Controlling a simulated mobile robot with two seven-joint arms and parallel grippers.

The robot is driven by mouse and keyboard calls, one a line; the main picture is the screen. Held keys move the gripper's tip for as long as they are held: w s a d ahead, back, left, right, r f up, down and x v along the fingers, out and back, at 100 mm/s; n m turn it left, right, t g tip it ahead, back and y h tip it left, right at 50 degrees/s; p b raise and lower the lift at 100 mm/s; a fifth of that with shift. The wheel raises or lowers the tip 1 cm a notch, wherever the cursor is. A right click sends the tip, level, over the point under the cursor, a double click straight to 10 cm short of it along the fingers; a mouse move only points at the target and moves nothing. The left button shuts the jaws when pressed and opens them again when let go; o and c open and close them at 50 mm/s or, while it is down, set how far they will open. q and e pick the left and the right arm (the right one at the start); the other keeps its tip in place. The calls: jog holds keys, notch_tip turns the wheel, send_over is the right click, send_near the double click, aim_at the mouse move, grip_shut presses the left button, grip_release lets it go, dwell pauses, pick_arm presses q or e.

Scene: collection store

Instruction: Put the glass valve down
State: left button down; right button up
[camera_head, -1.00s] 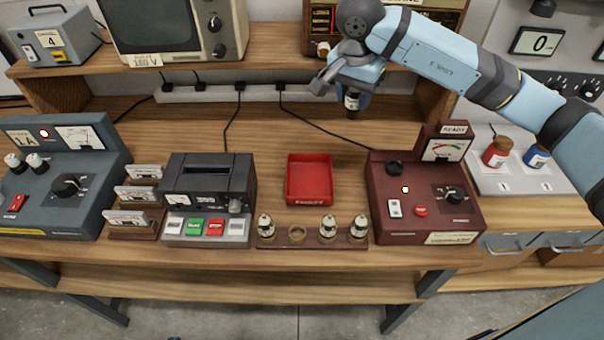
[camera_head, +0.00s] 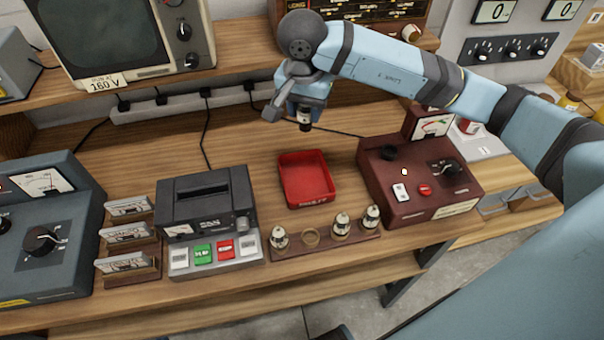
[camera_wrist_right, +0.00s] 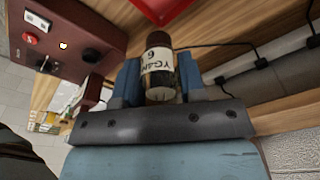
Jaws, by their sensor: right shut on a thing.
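My right gripper (camera_head: 304,112) is shut on the glass valve (camera_head: 304,126), holding it above the back part of the bench. Most of the valve is hidden by the gripper in the head view. A wooden valve rack (camera_head: 326,247) at the bench front holds three upright valves; its second place from the left is an empty ring (camera_head: 310,236). My left gripper is not in view.
An empty red tray (camera_head: 305,182) lies in front of the right gripper. A maroon tester (camera_head: 420,185) stands right of it, a dark grey device with coloured buttons (camera_head: 208,215) left. Cables run behind. Bare wood surrounds the tray.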

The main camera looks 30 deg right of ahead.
notch_tip(320, 180, down, 18)
jog(key=shift+f+p, duration=0.2)
jog(key=shift+p, duration=0.75)
jog(key=shift+f, duration=0.2)
jog(key=shift+f, duration=0.1)
jog(key=shift+f+b, duration=0.1)
jog(key=shift+b, duration=0.2)
jog(key=o, duration=0.9)
